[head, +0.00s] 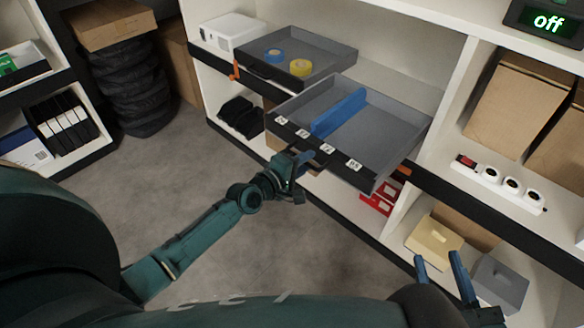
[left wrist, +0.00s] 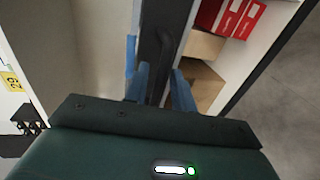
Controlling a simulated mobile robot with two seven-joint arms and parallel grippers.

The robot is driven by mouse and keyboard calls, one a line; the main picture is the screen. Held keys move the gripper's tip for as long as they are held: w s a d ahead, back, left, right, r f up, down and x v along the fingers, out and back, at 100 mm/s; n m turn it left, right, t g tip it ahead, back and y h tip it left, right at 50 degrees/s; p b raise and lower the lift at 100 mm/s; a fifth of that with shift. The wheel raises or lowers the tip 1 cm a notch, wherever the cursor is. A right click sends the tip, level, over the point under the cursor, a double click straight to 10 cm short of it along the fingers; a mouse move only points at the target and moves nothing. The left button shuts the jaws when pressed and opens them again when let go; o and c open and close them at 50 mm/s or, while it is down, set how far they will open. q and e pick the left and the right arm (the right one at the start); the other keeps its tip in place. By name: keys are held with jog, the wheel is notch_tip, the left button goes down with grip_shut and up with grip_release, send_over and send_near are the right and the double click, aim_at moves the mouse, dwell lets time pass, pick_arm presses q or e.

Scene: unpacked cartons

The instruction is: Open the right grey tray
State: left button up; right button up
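The right grey tray (head: 394,112) sticks well out of the shelf in the head view. It has a blue divider (head: 340,112) inside and a dark front with several white labels. My left gripper (head: 303,166) is at the middle of its front edge. In the left wrist view, its blue fingers (left wrist: 158,85) are on both sides of the tray's dark handle (left wrist: 163,50) and look closed on it. My right gripper (head: 438,262) is at the lower right with its fingers apart, empty.
The left grey tray (head: 325,55) also sticks out, holding a blue and a yellow tape roll. A white projector-like box (head: 229,31) stands left of it. Red boxes (head: 378,200) lie on the shelf below. A yellow box (head: 434,242) is near my right gripper.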

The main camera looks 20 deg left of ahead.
pick_arm(q)
jog(key=p+v, duration=0.2)
jog(key=v, duration=1)
jog(key=shift+s+p, duration=0.35)
jog(key=shift+p, duration=0.05)
pick_arm(e)
jog(key=shift+w+d+f+m+g+h, duration=0.15)
jog(key=shift+d+m+g+h, duration=0.5)
jog(key=shift+g+h, duration=0.35)
